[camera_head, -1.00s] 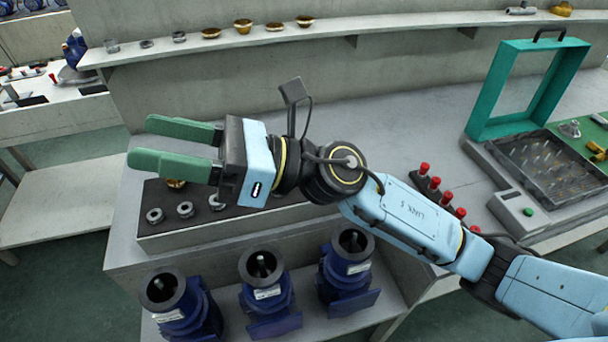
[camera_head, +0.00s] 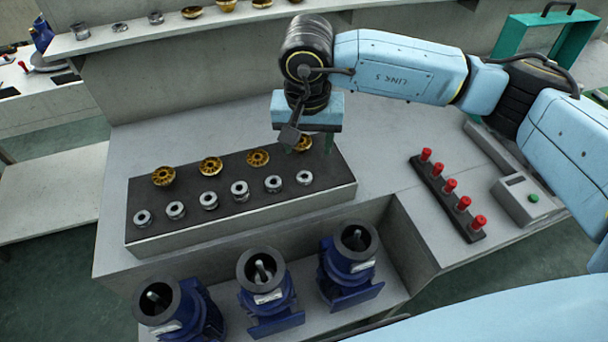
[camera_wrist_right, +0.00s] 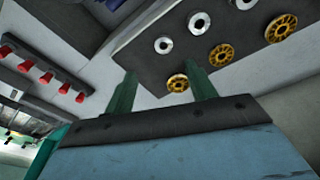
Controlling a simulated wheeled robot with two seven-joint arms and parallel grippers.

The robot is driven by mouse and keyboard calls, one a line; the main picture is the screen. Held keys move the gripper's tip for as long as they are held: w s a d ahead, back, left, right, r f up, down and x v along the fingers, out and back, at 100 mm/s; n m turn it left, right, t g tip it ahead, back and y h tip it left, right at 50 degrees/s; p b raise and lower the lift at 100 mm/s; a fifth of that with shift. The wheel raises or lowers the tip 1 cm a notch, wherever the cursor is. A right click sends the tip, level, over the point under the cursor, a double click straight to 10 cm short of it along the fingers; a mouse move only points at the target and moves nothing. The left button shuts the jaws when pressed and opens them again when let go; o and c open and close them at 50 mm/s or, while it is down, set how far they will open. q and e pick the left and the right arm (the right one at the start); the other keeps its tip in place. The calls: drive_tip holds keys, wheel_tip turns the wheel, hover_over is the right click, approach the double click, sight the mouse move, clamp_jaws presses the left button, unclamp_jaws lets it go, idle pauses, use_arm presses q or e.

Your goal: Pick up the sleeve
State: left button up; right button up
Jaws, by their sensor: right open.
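Several silver ring-like parts stand in the front row of a dark-topped tray (camera_head: 250,203). One of them, a taller silver sleeve-like part (camera_head: 239,190), is near the middle of the row; I cannot tell for certain which is the sleeve. My right gripper (camera_head: 309,143) points down over the tray's back right corner, open and empty. It is behind the silver row, near a brass wheel (camera_head: 304,144) that it partly hides. In the wrist view, this brass wheel (camera_wrist_right: 178,83) shows between the open fingers (camera_wrist_right: 161,90), and silver rings (camera_wrist_right: 162,45) lie beyond. My left gripper is not in view.
More brass wheels (camera_head: 210,166) form the tray's back row. Blue pump housings (camera_head: 268,298) stand on the lower shelf in front. A rack of red-topped pegs (camera_head: 451,186) and a grey box with a green button (camera_head: 527,198) are right. A raised shelf (camera_head: 105,38) runs behind.

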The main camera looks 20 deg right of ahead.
sight(304, 171)
drive_tip(key=f, duration=0.6)
drive_tip(key=w+f, duration=0.1)
drive_tip(key=f, duration=0.2)
drive_tip(key=shift+w+a+f, duration=0.1)
drive_tip(key=shift+a+f, duration=0.05)
drive_tip(key=shift+f, duration=0.1)
drive_tip(key=c, duration=1.1)
